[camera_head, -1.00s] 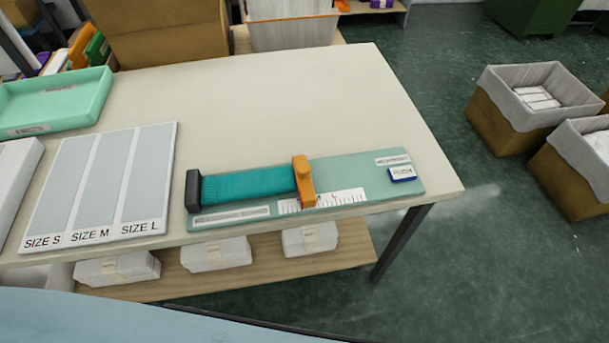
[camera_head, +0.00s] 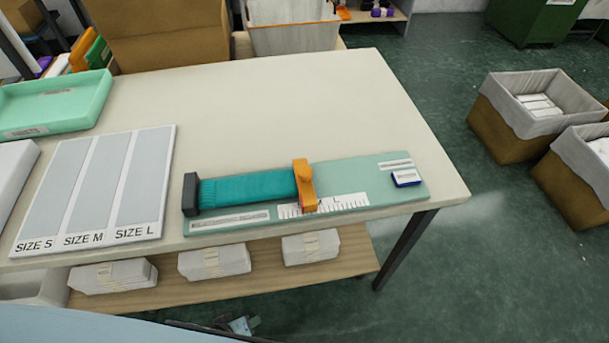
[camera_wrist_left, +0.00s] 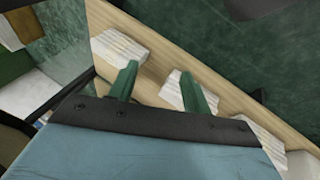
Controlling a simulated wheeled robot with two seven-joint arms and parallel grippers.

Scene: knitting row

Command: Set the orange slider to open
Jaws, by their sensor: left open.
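The orange slider (camera_head: 304,187) stands across the green measuring board (camera_head: 350,176) on the table, at the right end of a teal knitted piece (camera_head: 248,188). A black end block (camera_head: 190,194) is at the piece's left end. A white ruler strip (camera_head: 335,204) runs along the board's front beside the slider. In the left wrist view my left gripper (camera_wrist_left: 158,72) is open, its two green fingers spread with nothing between them; they show against the lower shelf and its white packs, away from the slider. My right gripper is not in view.
A panel marked SIZE S, M and L (camera_head: 68,240) lies left of the board, with a green tray (camera_head: 97,98) behind. A small blue-and-white block (camera_head: 406,177) sits on the board's right end. White packs line the lower shelf (camera_head: 190,288). The table's back (camera_head: 270,105) is clear.

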